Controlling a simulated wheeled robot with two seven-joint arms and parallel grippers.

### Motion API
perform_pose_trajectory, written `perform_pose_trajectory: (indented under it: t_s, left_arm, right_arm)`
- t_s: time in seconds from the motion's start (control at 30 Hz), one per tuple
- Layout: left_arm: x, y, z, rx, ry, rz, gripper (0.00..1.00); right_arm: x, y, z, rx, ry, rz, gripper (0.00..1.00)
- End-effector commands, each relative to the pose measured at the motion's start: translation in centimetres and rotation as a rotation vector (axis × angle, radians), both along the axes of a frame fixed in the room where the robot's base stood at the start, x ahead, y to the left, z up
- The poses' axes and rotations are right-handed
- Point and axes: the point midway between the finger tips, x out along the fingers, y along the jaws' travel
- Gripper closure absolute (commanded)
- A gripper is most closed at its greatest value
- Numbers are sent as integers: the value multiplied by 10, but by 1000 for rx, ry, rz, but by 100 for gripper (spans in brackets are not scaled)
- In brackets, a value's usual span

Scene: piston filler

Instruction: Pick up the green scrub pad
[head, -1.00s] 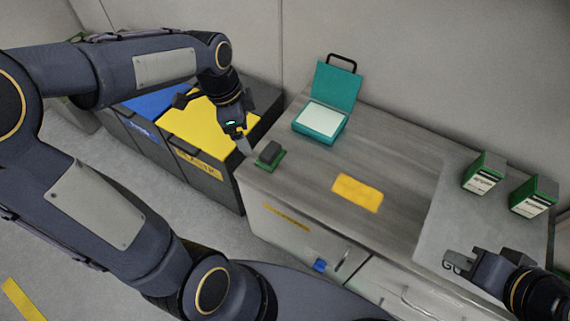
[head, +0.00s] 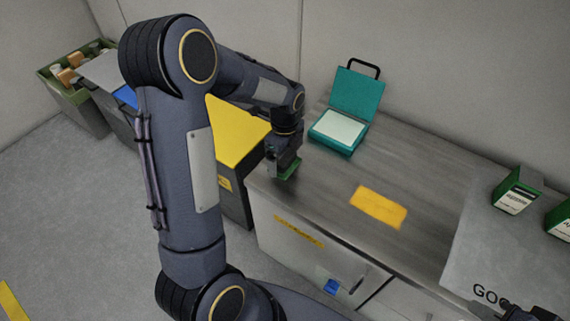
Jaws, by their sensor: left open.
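The green scrub pad (head: 290,171) is at the left end of the grey counter, partly hidden by my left gripper. My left gripper (head: 281,170) points down right at the pad, its fingers open around or beside it. I cannot tell whether the fingers touch it. My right gripper (head: 492,311) shows only in part at the bottom right edge, over the counter's front, away from the pad.
A teal case (head: 337,128) with its lid raised stands behind the pad. A yellow cloth or mat (head: 378,207) lies on the counter to the right. A green-and-white box (head: 517,190) stands further right. A yellow-topped bin (head: 232,132) adjoins the counter's left side.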

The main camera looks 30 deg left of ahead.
Motion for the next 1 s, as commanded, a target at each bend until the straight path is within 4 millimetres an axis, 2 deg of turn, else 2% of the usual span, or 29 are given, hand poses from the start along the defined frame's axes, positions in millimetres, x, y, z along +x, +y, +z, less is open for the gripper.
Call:
perform_pose_trajectory:
  t_s: [0.1,0.3,0.57,0.83,1.0]
  left_arm:
    - [0,0,-8,0,1,1,9]
    - [0,0,-7,0,0,1,9]
    - [0,0,-7,0,-1,1,42]
    - [0,0,-5,0,-2,1,42]
    - [1,0,7,0,-4,1,42]
  right_arm:
    - [0,0,-2,0,0,0,82]
    - [0,0,-2,0,0,0,82]
    - [0,0,-2,0,0,0,82]
    - [0,0,-1,0,0,0,82]
    - [0,0,2,0,0,0,82]
